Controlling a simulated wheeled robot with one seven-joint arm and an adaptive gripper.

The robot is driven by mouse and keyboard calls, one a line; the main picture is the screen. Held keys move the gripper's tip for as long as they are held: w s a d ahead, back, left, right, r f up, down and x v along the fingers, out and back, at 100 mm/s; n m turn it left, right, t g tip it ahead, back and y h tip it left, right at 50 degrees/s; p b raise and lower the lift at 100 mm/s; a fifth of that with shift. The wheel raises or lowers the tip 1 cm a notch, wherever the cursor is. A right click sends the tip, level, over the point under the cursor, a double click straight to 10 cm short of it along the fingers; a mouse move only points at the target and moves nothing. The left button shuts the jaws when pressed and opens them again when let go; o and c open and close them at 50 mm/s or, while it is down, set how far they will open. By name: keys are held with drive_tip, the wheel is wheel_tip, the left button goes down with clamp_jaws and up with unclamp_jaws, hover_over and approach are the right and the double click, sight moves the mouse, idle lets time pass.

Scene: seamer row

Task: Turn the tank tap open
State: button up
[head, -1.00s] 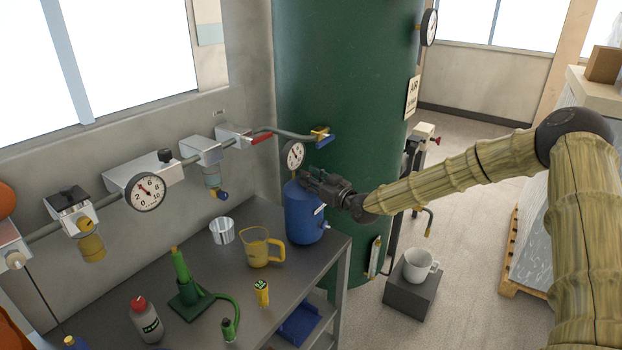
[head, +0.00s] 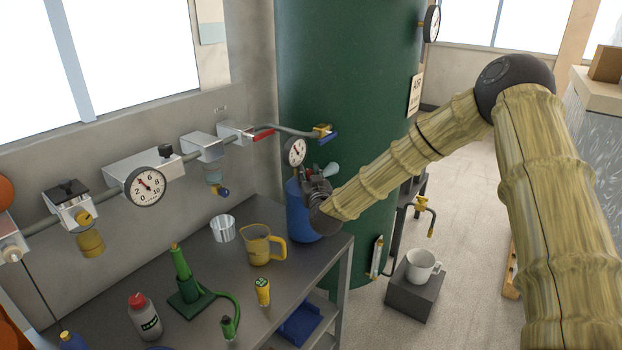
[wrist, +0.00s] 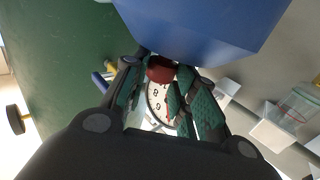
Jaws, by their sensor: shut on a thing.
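My gripper (head: 317,186) is at the upper front of a blue canister (head: 303,213) on the bench. In the wrist view, the green-padded fingers are shut on a small red knob (wrist: 160,69) beside the blue canister (wrist: 205,25). A dial gauge (wrist: 158,100) shows just behind the knob. My gripper hides the knob in the head view. The big green tank (head: 345,70) stands behind. A yellow tap (head: 323,130) with a blue handle is on the pipe at the tank. A yellow-spouted tap (head: 425,206) shows lower right. I cannot tell which tap the task names.
The bench (head: 225,285) holds a yellow jug (head: 262,247), a metal cup (head: 223,228), a green pump-like stand (head: 185,295) and a grey bottle (head: 144,318). A white mug (head: 420,265) stands on a grey block (head: 413,292).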

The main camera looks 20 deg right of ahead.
drive_tip(key=m+h, duration=0.1)
drive_tip(key=h, duration=0.1)
drive_tip(key=m+g+h+b, duration=0.1)
drive_tip(key=h, duration=0.1)
drive_tip(key=m+h, duration=0.1)
drive_tip(key=shift+w+a+m+g+h, duration=0.15)
drive_tip(key=shift+a+m+g+h, duration=0.15)
drive_tip(key=shift+a+m+h, duration=0.1)
drive_tip(key=shift+w+a+m+g+h+b, duration=0.15)
drive_tip(key=shift+m+g+h+b, duration=0.35)
drive_tip(key=shift+m+g+h, duration=0.85)
drive_tip(key=shift+w+a+m+g+h+b, duration=0.1)
drive_tip(key=shift+m+g+h+b, duration=0.35)
drive_tip(key=shift+m+g+h, duration=0.9)
drive_tip(key=shift+r+h, duration=0.1)
drive_tip(key=shift+h, duration=0.4)
drive_tip(key=o, duration=1)
drive_tip(key=shift+a+t, duration=0.1)
drive_tip(key=shift+t, duration=0.2)
drive_tip(key=shift+n+y, duration=0.3)
drive_tip(key=shift+n, duration=0.1)
